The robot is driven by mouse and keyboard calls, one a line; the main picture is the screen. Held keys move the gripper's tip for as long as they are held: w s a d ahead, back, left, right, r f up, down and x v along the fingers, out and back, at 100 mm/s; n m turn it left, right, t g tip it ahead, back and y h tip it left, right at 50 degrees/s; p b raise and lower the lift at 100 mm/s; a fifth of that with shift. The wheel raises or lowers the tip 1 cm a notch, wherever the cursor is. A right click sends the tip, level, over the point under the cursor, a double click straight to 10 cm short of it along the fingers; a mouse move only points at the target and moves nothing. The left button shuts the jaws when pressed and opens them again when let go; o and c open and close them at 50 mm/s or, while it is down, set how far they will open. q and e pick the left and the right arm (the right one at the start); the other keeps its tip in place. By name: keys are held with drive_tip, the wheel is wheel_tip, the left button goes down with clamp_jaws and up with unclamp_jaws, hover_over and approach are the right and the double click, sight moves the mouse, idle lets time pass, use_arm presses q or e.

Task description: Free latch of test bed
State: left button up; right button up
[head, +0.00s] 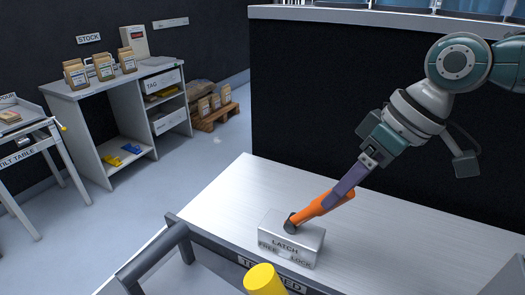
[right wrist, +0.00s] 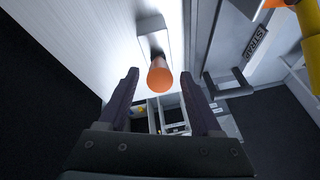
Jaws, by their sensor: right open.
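The latch (head: 290,240) is a metal block on the silver bench top, marked FREE on its left and LOCK on its right. Its orange handle (head: 318,206) leans up and to the right, on the LOCK side. My right gripper (head: 345,186) is at the handle's upper end, with purple fingers overlapping it in the head view. In the right wrist view the fingers (right wrist: 160,80) are apart, and the round handle end (right wrist: 160,78) shows between their tips, touching neither visibly. My left gripper is not in view.
The test bed's bench top (head: 225,195) is bare around the latch. A yellow cylinder (head: 263,280) and a grey bar frame (head: 160,250) stand at its near edge. A dark wall rises behind. A stock desk (head: 75,92) and a tilt table (head: 30,150) are far left. A STRAP label (right wrist: 257,44) shows in the wrist view.

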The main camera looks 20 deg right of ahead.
sight(315, 209)
drive_tip(key=shift+x, duration=1.3)
drive_tip(key=shift+w, duration=0.1)
clamp_jaws()
idle(0.4)
